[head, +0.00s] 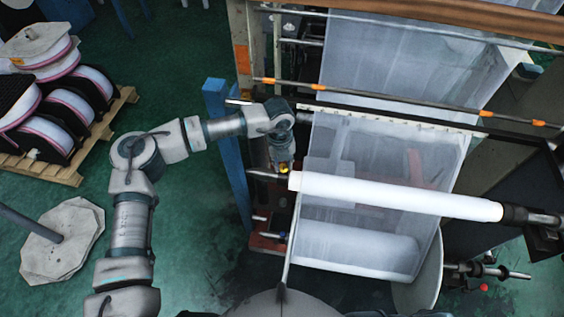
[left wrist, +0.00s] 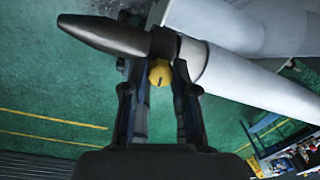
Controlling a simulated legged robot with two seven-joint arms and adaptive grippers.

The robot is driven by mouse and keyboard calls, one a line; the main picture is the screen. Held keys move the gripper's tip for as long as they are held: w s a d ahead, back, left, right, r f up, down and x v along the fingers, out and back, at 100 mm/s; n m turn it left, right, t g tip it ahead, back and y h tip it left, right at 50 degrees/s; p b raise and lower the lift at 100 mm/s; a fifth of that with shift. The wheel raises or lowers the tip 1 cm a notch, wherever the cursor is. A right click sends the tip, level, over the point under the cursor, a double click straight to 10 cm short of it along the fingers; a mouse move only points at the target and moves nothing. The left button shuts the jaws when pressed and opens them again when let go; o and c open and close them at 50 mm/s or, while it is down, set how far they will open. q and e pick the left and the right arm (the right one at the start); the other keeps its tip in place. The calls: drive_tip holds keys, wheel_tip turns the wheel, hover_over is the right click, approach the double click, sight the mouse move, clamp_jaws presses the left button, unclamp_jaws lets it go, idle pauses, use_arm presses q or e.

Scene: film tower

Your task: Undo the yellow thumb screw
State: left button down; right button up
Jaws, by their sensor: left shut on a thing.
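The yellow thumb screw (left wrist: 160,74) shows in the left wrist view between the two fingers of my left gripper (left wrist: 160,88). In the head view the screw is a small yellow spot (head: 283,168) just below my left gripper (head: 283,160), at the left end of the white roll (head: 395,195). The gripper is shut on the screw; its fingers stand on either side of the knob. A dark pointed shaft end (left wrist: 105,37) lies just beyond the fingertips, with the roll's white end to its right. My right gripper is not in either view.
Clear film (head: 385,150) hangs behind and below the roll. Pallets with film reels (head: 75,110) stand at the far left. Green floor (head: 190,220) is open between them and the machine.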

use_arm(q)
drive_tip(key=shift+a+f, duration=0.1)
drive_tip(key=shift+a, duration=0.15)
drive_tip(key=shift+b, duration=0.3)
drive_tip(key=m+b, duration=0.1)
drive_tip(key=b, duration=0.1)
drive_tip(key=d+m+b, duration=0.1)
drive_tip(key=m, duration=0.1)
drive_tip(key=shift+w+f+m+b, duration=0.1)
drive_tip(key=shift+m+b, duration=0.2)
drive_tip(key=shift+b, duration=0.05)
drive_tip(key=shift+m+b, duration=0.35)
drive_tip(key=shift+m, duration=0.05)
drive_tip(key=shift+a+m+g+b, duration=0.1)
drive_tip(key=shift+m+g+b, duration=0.2)
drive_tip(key=shift+m+b, duration=0.35)
drive_tip(key=shift+w+m+h+b, duration=0.1)
drive_tip(key=shift+m+h+b, duration=0.25)
drive_tip(key=shift+m, duration=1)
drive_tip(key=shift+a+m, duration=0.1)
drive_tip(key=shift+m, duration=0.2)
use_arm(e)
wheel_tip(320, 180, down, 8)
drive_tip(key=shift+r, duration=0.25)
use_arm(q)
drive_tip(key=shift+r, duration=0.2)
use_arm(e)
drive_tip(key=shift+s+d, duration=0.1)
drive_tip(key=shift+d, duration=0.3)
